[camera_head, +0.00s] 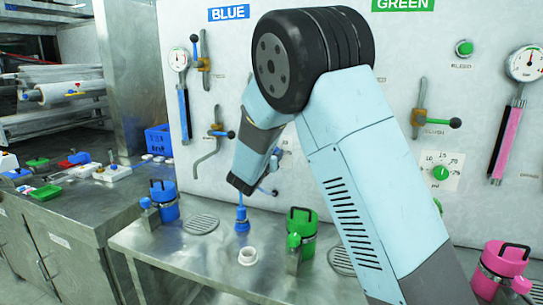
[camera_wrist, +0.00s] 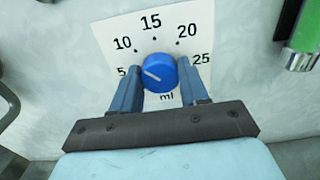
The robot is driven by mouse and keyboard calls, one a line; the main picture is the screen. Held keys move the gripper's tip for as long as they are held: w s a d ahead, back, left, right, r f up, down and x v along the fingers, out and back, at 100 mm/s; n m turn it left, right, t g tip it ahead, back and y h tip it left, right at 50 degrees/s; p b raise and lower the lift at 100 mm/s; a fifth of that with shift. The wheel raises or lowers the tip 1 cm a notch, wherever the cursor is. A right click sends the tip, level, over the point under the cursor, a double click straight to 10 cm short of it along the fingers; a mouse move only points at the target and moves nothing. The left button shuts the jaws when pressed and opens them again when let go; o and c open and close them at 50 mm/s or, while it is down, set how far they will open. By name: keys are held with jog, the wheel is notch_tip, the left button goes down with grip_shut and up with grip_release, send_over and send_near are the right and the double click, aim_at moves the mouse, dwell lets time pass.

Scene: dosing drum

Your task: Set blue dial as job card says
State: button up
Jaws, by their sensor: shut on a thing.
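The blue dial (camera_wrist: 161,72) is a round knob on a white scale plate (camera_wrist: 110,32) marked 5, 10, 15, 20 and 25 ml. Its white pointer line points left and slightly up, seemingly between 5 and 10 and nearer 5. My gripper (camera_wrist: 160,76) is shut on the dial, one blue-grey finger at each side. In the head view my gripper (camera_head: 240,184) is near the wall panel below the BLUE sign (camera_head: 229,12), and my arm hides the dial. I cannot make out a job card in either view.
A green-knobbed ml dial (camera_head: 442,172) is on the panel at right. Lever valves (camera_head: 204,62) and gauges (camera_head: 179,60) surround my arm.

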jog(key=shift+f, duration=0.1)
jog(key=o, duration=1.1)
jog(key=shift+c, duration=0.2)
jog(key=v, duration=1.4)
jog(key=shift+w, duration=0.15)
